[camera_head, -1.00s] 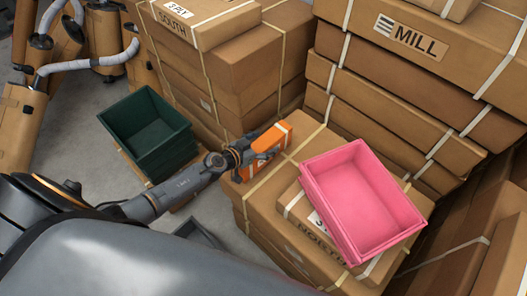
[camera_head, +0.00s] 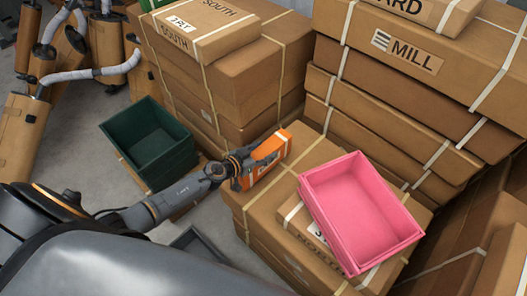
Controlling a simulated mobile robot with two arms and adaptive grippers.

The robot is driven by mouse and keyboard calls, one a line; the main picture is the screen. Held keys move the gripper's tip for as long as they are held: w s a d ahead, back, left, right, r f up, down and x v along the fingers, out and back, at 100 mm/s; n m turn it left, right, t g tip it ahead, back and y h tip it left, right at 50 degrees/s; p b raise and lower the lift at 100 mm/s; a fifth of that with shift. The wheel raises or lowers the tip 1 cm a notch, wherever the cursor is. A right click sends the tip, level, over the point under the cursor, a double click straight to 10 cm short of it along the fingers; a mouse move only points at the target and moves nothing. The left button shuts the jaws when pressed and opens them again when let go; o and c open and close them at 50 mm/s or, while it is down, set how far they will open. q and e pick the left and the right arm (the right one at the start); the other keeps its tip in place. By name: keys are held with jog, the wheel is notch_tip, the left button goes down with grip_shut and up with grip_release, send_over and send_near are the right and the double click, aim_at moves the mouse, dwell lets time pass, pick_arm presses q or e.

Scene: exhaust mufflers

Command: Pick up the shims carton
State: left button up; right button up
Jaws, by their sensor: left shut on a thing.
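The orange carton (camera_head: 271,165), the only one that fits the shims carton, is at the left back part of a strapped brown box stack (camera_head: 249,208). My left gripper (camera_head: 262,158) reaches it from the left and is shut on it, with its fingers partly covering the carton. I cannot tell whether the carton still touches the box top, and its lettering is too small to read. My right gripper is not in view.
A pink open bin (camera_head: 362,205) sits on a flat carton right of the orange carton. Tall strapped box stacks (camera_head: 225,75) stand behind. A green open bin (camera_head: 150,140) stands at left. Mufflers (camera_head: 70,65) stand at the far left, with grey floor between.

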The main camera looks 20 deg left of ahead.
pick_arm(q)
jog(key=s+d+r+p, duration=0.3)
jog(key=s+r+p, duration=0.1)
jog(key=s+r, duration=0.2)
jog(key=s+d+r+p, duration=0.3)
jog(key=s+r+p, duration=0.1)
jog(key=s+r, duration=0.25)
jog(key=w+r+n+t+y, duration=0.1)
jog(key=w+r+n+y, duration=0.3)
jog(key=r, duration=1)
jog(key=s+r, duration=0.3)
jog(key=r, duration=0.7)
jog(key=shift+r, duration=0.15)
jog(key=shift+s, duration=0.1)
jog(key=shift+a, duration=0.1)
jog(key=shift+b, duration=0.3)
